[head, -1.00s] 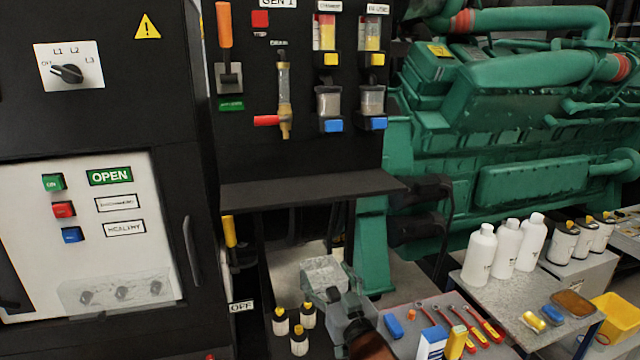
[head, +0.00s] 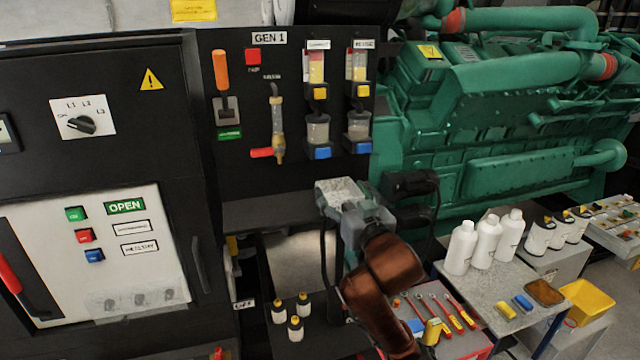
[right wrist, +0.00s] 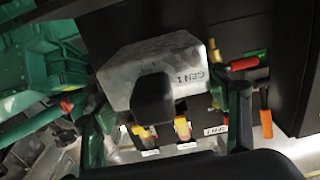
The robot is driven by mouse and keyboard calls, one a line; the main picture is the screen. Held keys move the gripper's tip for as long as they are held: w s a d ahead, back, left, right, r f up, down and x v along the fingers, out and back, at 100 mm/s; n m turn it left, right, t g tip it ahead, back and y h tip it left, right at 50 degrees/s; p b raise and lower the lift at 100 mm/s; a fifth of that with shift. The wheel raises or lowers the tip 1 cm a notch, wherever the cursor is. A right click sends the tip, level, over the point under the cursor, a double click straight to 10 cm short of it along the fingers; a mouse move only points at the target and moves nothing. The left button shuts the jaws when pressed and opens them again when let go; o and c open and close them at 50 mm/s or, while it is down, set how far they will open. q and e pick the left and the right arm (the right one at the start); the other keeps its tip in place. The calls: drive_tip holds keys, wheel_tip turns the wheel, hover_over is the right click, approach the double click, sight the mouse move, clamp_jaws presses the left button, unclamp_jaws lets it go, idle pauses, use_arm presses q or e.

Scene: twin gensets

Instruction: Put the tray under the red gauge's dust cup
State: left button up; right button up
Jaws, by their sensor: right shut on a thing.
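A grey metal tray (head: 340,191) is held by my right gripper (head: 362,222), near the right end of the black shelf. In the right wrist view the tray (right wrist: 185,62) bears a "GEN 1" marking and sits between the gripper's fingers (right wrist: 160,95). Two gauges are on the panel: the left gauge (head: 316,68) shows pinkish red over yellow, the right gauge (head: 359,66) mostly yellow. A clear dust cup with a blue base hangs below each, the left cup (head: 317,130) and the right cup (head: 358,125). The tray is below the cups and apart from them. My left gripper is not in view.
The black shelf (head: 265,212) juts out below the panel. A red lever (head: 262,153) and an orange handle (head: 221,70) are left of the gauges. Several small bottles (head: 295,327) stand lower down. White bottles (head: 486,240) stand on a table at right, beside the green engine (head: 500,115).

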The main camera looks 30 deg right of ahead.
drive_tip(key=f+p+x, duration=0.1)
drive_tip(key=x, duration=0.4)
drive_tip(key=p+x, duration=0.1)
drive_tip(key=x, duration=0.4)
drive_tip(key=f+p+x, duration=0.1)
drive_tip(key=x, duration=0.4)
drive_tip(key=shift+w+a+f+p, duration=0.1)
drive_tip(key=shift+a+f+p, duration=0.2)
drive_tip(key=shift+p, duration=0.1)
drive_tip(key=shift+d+f, duration=0.1)
drive_tip(key=shift+f, duration=0.4)
wheel_tip(320, 180, down, 3)
drive_tip(key=shift+r+p, duration=0.25)
drive_tip(key=shift+p, duration=0.25)
drive_tip(key=shift+w+f+p, duration=0.1)
drive_tip(key=shift+f+p, duration=0.3)
drive_tip(key=shift+f, duration=0.15)
drive_tip(key=shift+f, duration=0.15)
drive_tip(key=o, duration=1.3)
